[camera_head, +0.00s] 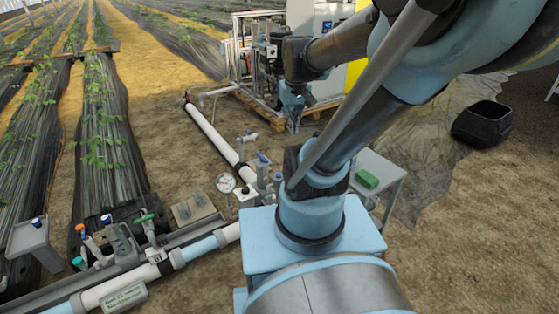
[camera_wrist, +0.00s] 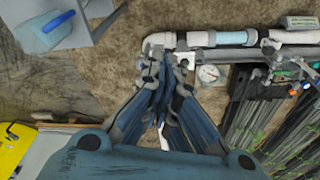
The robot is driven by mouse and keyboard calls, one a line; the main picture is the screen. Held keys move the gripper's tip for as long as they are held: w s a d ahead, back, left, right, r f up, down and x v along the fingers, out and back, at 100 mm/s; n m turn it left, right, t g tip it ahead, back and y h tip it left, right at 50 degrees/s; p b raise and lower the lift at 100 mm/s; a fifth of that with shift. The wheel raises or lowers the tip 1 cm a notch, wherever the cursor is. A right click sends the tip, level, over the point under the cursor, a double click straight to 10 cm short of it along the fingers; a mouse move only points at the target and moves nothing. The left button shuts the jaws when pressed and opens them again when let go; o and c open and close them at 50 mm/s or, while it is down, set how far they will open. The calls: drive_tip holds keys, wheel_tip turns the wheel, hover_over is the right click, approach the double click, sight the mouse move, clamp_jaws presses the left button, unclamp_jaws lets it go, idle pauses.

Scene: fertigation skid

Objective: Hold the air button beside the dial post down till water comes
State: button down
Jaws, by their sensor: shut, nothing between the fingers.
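A round white dial (camera_head: 225,182) stands on a thin post near the pipe corner; it also shows in the wrist view (camera_wrist: 209,74), to the right of my fingers. Just right of the post in the head view is a small white box (camera_head: 246,194) with a dark button-like spot on top, which looks like the air button. I cannot make this button out in the wrist view. My gripper (camera_head: 293,125) points downward, shut and empty, up and right of the dial in the head view. In the wrist view my gripper (camera_wrist: 166,68) has its fingers together. No contact with the button shows.
A white pipe (camera_head: 213,132) runs back to a pump skid (camera_head: 262,50). Valves (camera_head: 262,160) stand close beside the dial. A black tub (camera_head: 482,124) stands at right. Bare soil lies between.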

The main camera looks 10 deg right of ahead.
drive_tip(key=s+f, duration=0.4)
drive_tip(key=s, duration=0.3)
drive_tip(key=shift+s+f+m, duration=0.3)
drive_tip(key=shift+f, duration=0.1)
